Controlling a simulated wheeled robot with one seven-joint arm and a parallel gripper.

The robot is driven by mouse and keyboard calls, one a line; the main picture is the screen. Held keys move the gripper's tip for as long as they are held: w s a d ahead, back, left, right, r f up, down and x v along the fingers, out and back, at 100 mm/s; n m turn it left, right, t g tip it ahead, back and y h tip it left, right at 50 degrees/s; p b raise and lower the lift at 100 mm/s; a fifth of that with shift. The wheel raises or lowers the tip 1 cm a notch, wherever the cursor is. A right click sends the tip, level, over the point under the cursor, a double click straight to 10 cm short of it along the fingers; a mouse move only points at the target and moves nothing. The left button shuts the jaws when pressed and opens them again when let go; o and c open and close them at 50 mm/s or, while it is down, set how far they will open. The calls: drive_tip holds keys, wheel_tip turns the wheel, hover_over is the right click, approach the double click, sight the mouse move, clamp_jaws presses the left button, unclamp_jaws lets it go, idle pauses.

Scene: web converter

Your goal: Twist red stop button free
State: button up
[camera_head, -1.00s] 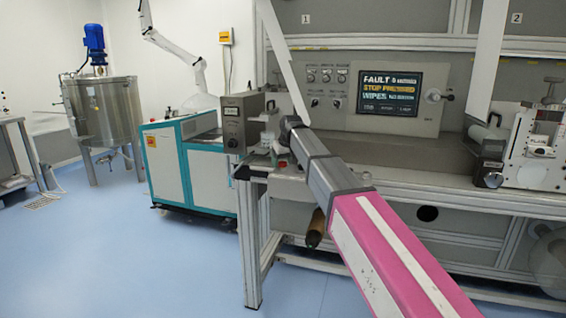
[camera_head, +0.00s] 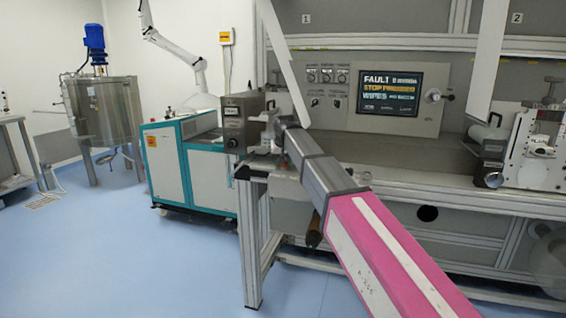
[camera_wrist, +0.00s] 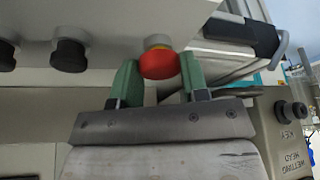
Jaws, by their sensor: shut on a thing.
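The red stop button (camera_wrist: 159,66) shows in the wrist view as a round red cap on a pale collar, under the edge of a light grey panel. My gripper (camera_wrist: 160,70) has one green finger pad on each side of the cap and is shut on it. In the head view my gripper (camera_head: 270,134) is small, at the end of my arm by the left end of the machine. The button cannot be made out there. The display (camera_head: 389,92) shows blurred text that seems to read "FAULT" and "STOP PRESSED".
Two black knobs (camera_wrist: 68,55) sit left of the button on the same panel. A grey box marked "WETTING HEAD" (camera_wrist: 285,130) stands close at the right of my gripper. A teal and white cabinet (camera_head: 165,165) is left of the machine. Blue floor (camera_head: 140,245) lies open at the left.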

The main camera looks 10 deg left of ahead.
drive_tip(key=shift+a+m+h, duration=0.1)
drive_tip(key=shift+m+h, duration=0.5)
drive_tip(key=shift+m, duration=0.8)
drive_tip(key=o, duration=0.9)
drive_tip(key=shift+r, duration=0.1)
drive_tip(key=v, duration=1)
drive_tip(key=shift+s+r, duration=0.25)
